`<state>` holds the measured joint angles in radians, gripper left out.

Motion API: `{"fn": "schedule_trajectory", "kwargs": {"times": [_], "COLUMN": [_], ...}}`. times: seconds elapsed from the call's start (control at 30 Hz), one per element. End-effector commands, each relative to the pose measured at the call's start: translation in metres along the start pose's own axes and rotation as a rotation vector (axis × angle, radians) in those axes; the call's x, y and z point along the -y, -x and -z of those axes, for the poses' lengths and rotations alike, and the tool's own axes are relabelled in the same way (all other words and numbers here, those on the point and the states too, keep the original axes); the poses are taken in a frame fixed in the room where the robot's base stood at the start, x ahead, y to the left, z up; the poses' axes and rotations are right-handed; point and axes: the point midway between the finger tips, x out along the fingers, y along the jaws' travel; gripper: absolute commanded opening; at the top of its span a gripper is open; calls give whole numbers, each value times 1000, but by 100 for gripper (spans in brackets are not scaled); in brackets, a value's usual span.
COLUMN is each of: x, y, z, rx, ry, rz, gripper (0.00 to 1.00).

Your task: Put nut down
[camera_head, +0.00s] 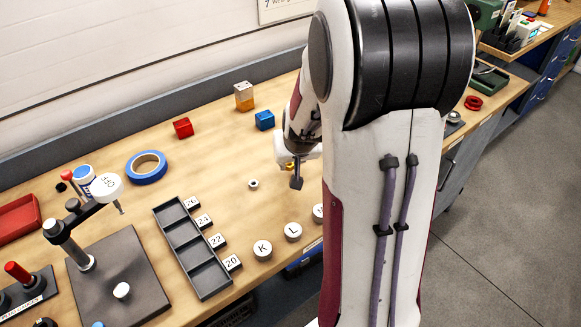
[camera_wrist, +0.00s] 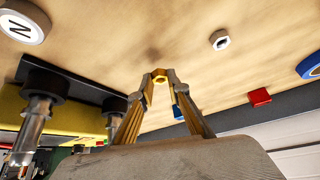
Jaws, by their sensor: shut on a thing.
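My gripper (camera_wrist: 160,82) is shut on a small brass nut (camera_wrist: 159,75), held between its fingertips in the wrist view. The nut appears to be above the wooden table; the exact gap cannot be told. In the head view my gripper (camera_head: 291,172) hangs over the table to the right of a second, silver nut (camera_head: 253,183), and my arm hides part of that area. The silver nut lies on bare wood and also shows in the wrist view (camera_wrist: 219,40).
A dark compartment tray (camera_head: 190,246) with number tags stands to the left. Round lettered discs K (camera_head: 262,250) and L (camera_head: 293,231) lie along the front edge. Red (camera_head: 183,127) and blue (camera_head: 264,120) blocks and blue tape (camera_head: 147,167) are farther back. Wood around the silver nut is clear.

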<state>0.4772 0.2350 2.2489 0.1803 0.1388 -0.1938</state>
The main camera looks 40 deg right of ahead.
Motion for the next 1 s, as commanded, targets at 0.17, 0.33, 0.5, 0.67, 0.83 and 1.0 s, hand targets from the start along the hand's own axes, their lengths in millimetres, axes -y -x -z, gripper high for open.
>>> {"fn": "schedule_trajectory", "kwargs": {"times": [0.17,0.33,0.5,0.67,0.83,1.0], "x": [0,-1,-1,-1,0,0], "y": [-11,-17,-18,-18,-19,-20], "z": [-7,-10,-10,-10,-11,-11], "rx": [2,0,0,0,0,0], "ry": [1,0,1,1,1,0], "rz": [1,-1,-2,-2,-1,0], "gripper": [0,0,0,0,0,34]}}
